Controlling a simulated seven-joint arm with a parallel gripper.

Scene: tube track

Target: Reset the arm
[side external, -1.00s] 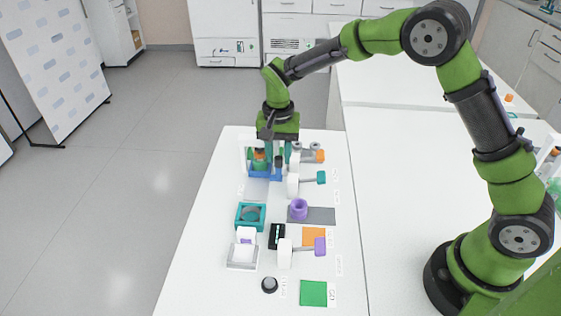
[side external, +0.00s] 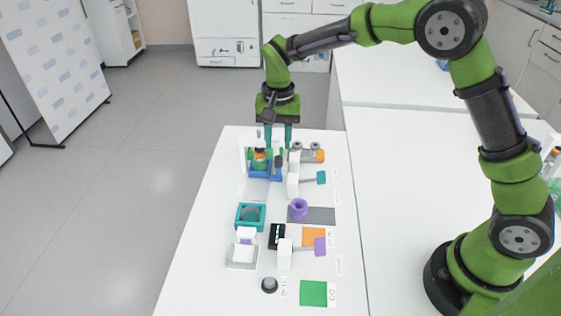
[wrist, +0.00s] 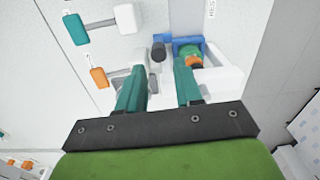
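My gripper (side external: 278,137) is at the far end of the white table, above a blue holder (side external: 262,172) with a green and orange tube (side external: 259,160) in it. Its two teal fingers are spread apart with nothing between them. In the wrist view, my gripper (wrist: 160,92) also shows parted fingers. The blue holder (wrist: 186,40) and the orange and green tube (wrist: 190,54) lie beyond the right finger there. I cannot tell from the wrist view how high the fingertips are above the holder.
A white stand with a teal handle (side external: 321,177) and an orange piece (side external: 320,156) are close by. Nearer are a teal square frame (side external: 238,217), a purple ring piece (side external: 299,206), a purple-handled lever (side external: 319,246) and a green square (side external: 313,293). The white table to the right is mostly clear.

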